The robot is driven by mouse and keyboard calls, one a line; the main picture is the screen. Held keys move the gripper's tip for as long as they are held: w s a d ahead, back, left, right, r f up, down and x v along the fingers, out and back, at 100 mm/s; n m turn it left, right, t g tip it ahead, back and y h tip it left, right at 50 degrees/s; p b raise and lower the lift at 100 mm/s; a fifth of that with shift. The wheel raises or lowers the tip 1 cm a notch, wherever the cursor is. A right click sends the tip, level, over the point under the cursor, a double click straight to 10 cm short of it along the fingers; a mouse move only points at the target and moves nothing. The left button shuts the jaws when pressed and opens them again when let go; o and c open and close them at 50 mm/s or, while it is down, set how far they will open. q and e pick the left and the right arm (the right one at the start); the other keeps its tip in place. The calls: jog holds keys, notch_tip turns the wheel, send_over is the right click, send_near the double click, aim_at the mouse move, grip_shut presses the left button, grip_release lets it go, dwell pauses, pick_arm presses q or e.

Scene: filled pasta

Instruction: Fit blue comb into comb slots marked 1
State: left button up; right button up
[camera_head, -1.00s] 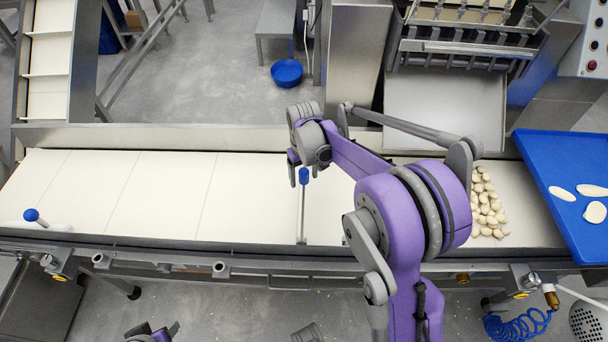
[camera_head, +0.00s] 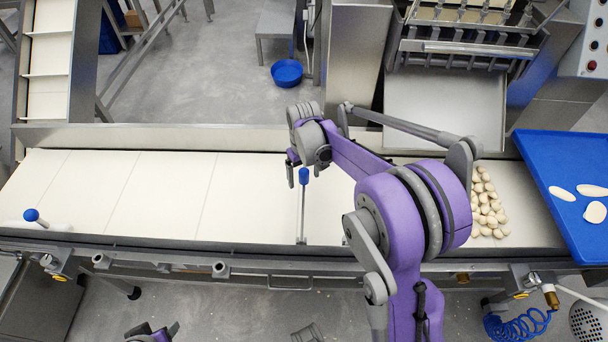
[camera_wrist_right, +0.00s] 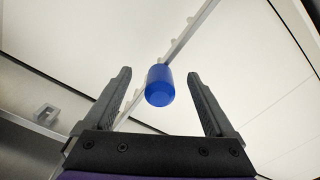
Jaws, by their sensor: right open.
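A blue handle, seemingly the blue comb's (camera_head: 304,176), stands on a thin metal bar that lies across the pale dough sheet on the belt. In the right wrist view the blue handle (camera_wrist_right: 160,85) is between the tips of my right gripper (camera_wrist_right: 160,88), with a gap on both sides. The toothed bar runs diagonally beneath it. My right gripper (camera_head: 297,172) is open in the head view, by the handle. A dark, purple-marked part of my left gripper (camera_head: 152,333) shows at the bottom edge; its fingers are unclear. No slot marked 1 can be made out.
Another blue knob (camera_head: 31,215) stands at the belt's left end. Filled pasta pieces (camera_head: 487,207) lie on the right of the belt, beside a blue tray (camera_head: 541,150) with dough pieces. The belt's front rail (camera_head: 180,245) has several fittings.

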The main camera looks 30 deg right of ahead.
dwell(0.3)
jog(key=shift+r+p, duration=2.3)
jog(key=shift+r, duration=1.25)
notch_tip(320, 180, up, 11)
jog(key=shift+f+p, duration=0.15)
jog(key=shift+p, duration=0.2)
jog(key=s+a+f+t+p, duration=0.1)
jog(key=s+a, duration=0.4)
jog(key=s, duration=0.5)
jog(key=s+a+f+t+p, duration=0.2)
jog(key=s+a+t, duration=0.2)
jog(key=s, duration=0.7)
jog(key=shift+a+f, duration=0.25)
jog(key=shift+a, duration=0.4)
jog(key=shift+c, duration=0.2)
